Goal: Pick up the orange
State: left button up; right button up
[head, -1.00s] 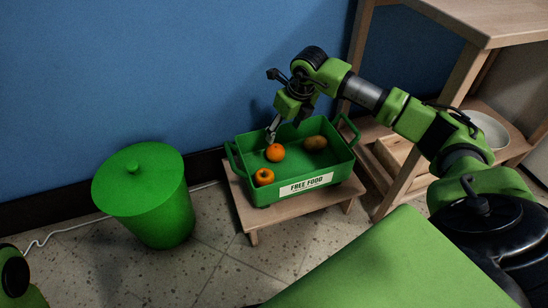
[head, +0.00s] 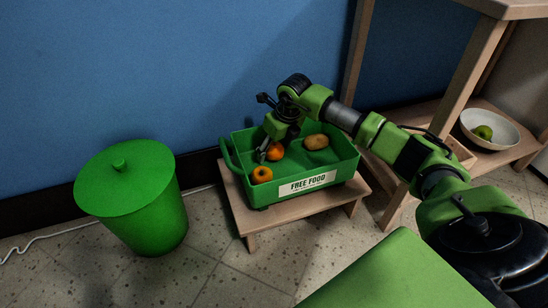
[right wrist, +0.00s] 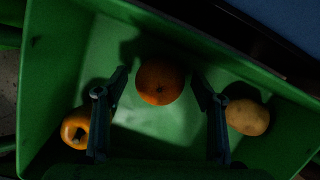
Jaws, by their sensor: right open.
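The orange (head: 275,151) lies in a green crate (head: 343,171) labelled "FREE FOOD", partly hidden by my right gripper (head: 268,150) in the head view. In the right wrist view, the orange (right wrist: 160,83) sits between the two spread fingertips of my right gripper (right wrist: 160,76), with a gap on each side. The right gripper is open, pointing down inside the crate, and holds nothing. My left gripper is not in view.
The crate stands on a low wooden stool (head: 278,221) against the blue wall. A green lidded bin (head: 150,215) stands left; a bowl (head: 491,128) with a green fruit is on a shelf at right.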

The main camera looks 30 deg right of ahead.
jog(key=shift+w+f, duration=0.1)
jog(key=shift+f, duration=0.3)
jog(key=shift+r, duration=0.1)
jog(key=c, duration=1.2)
jog(key=shift+c, duration=0.2)
